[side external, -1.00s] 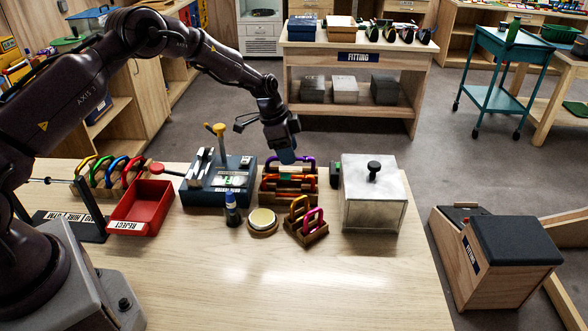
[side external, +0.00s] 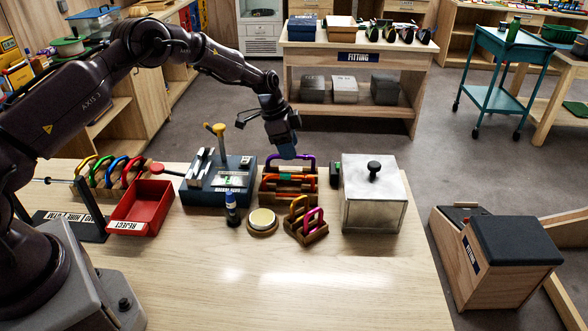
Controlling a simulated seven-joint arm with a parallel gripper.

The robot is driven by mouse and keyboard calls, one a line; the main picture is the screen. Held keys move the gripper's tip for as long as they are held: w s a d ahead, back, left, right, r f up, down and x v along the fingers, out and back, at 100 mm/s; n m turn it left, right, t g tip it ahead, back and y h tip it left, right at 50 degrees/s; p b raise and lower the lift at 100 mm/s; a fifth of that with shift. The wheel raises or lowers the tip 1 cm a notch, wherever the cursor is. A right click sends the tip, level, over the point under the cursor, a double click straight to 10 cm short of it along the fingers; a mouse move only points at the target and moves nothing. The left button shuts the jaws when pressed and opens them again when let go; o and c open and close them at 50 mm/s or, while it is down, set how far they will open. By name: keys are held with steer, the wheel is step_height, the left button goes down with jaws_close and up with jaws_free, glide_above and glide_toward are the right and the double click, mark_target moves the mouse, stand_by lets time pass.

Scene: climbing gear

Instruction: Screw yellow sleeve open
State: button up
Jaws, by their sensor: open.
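A wooden rack (side external: 266,198) near the middle of the table holds several carabiners upright, among them a purple carabiner (side external: 309,161) at the back and an orange carabiner (side external: 306,180) in front of it. Small coloured sleeves show on them, but I cannot make out for certain which sleeve is yellow. A smaller rack in front holds a yellow-orange carabiner (side external: 293,210) and a magenta carabiner (side external: 318,214). My gripper (side external: 287,156) points down just above the back of the larger rack, by the purple carabiner. It is open; its fingertips are small here and any contact is unclear.
A dark blue fixture (side external: 212,199) with a yellow-topped lever stands left of the rack. A clear box (side external: 372,212) with a black knob stands right. A bottle (side external: 232,210) and a round cream-topped pot (side external: 262,220) stand in front. A red reject tray (side external: 125,226) is further left. The front table is clear.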

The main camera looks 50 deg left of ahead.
steer(key=shift+f, duration=0.2)
steer(key=shift+a+f, duration=0.1)
steer(key=shift+f, duration=1.15)
steer(key=shift+s+d, duration=0.8)
steer(key=shift+d, duration=0.1)
steer(key=shift+r, duration=0.1)
steer(key=shift+w+a+r, duration=0.15)
steer(key=shift+w+r, duration=0.05)
steer(key=shift+r, duration=0.5)
steer(key=shift+w+a+r, duration=0.1)
steer(key=shift+w+r, duration=0.05)
steer(key=shift+r, duration=0.5)
steer(key=shift+w+a, duration=0.55)
